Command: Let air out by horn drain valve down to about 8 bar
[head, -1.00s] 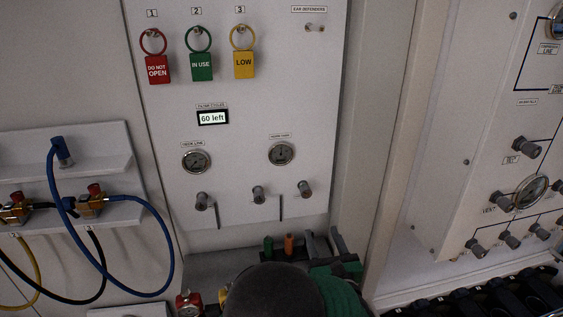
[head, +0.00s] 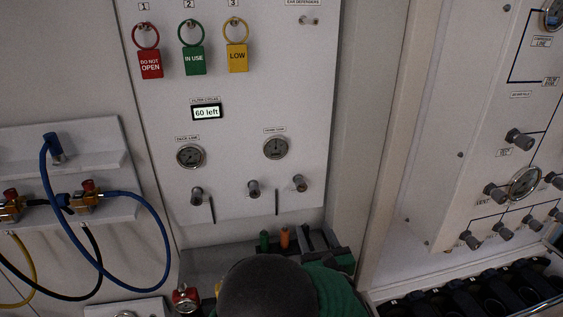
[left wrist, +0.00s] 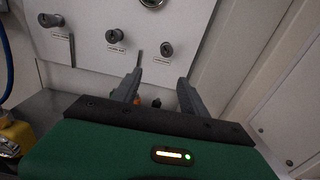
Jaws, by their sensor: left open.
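The white panel (head: 230,215) has a left gauge (head: 190,156) and a right gauge (head: 275,147) whose label seems to begin with "HORN". Its reading is too small to tell. Below are three grey knobs: left (head: 197,196), middle (head: 254,188) and right (head: 300,183). Their labels are unreadable, so I cannot tell which is the horn drain valve. In the left wrist view the right knob (left wrist: 167,49) is above and beyond my fingertips. My left gripper (head: 319,237), with a green body, is open and empty below the right knob, apart from it. My right gripper is not in view.
A green-handled (head: 264,240) and an orange-handled (head: 285,238) item stand near my left gripper. Blue hoses (head: 160,225) hang at left. A side panel (head: 440,170) with knobs and a gauge stands at right. Three tags hang above the display (head: 206,112).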

